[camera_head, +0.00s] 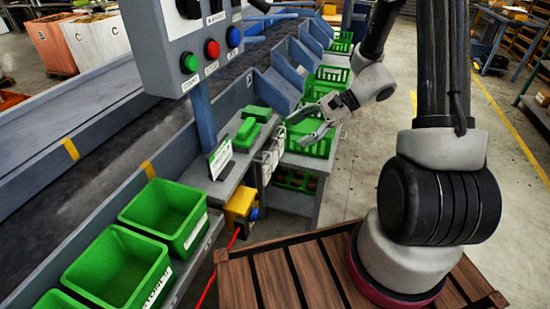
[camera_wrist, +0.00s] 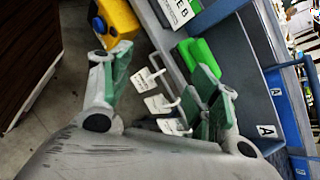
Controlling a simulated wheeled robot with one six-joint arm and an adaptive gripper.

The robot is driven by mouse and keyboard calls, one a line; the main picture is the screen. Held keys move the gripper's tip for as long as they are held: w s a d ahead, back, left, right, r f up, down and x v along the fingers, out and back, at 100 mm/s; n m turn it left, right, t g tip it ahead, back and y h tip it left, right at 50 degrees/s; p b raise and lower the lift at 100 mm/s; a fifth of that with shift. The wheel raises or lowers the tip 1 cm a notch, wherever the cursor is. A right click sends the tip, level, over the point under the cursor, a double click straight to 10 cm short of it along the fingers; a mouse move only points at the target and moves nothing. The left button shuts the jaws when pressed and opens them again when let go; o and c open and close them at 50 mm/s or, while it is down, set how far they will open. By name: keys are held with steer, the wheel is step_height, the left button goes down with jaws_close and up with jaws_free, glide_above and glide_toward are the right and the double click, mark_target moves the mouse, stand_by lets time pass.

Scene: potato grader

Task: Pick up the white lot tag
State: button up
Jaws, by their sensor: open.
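Three white tags hang from wire hooks on the side of the grey bench in the wrist view: an upper one (camera_wrist: 144,80), a middle one (camera_wrist: 158,104) and a lower one (camera_wrist: 173,126). In the head view the tags (camera_head: 268,163) are small, and their print is unreadable. My gripper (camera_head: 300,127) is open and empty beside the bench, close to the tags. In the wrist view the tags lie between the two spread fingers of my gripper (camera_wrist: 164,68), apart from both as far as I can tell.
A yellow box with a blue button (camera_head: 241,204) is mounted below the bench edge. Green blocks (camera_head: 247,132) and a small sign (camera_head: 220,157) stand on the bench. Green crates (camera_head: 312,140) stand behind my gripper. Empty green bins (camera_head: 118,270) line the left front.

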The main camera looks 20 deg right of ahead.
steer(key=w+f+m+t+y, duration=0.1)
steer(key=w+f+m+t, duration=0.3)
steer(key=f, duration=0.5)
steer(key=m+t, duration=0.2)
steer(key=m, duration=0.4)
glide_toward(276, 165)
steer(key=a+r, duration=0.1)
steer(key=r, duration=0.1)
steer(key=shift+h, duration=0.4)
steer(key=x, duration=0.2)
steer(key=f+x, duration=0.1)
steer(key=x, duration=0.5)
steer(key=shift+f, duration=0.25)
steer(key=c, duration=0.7)
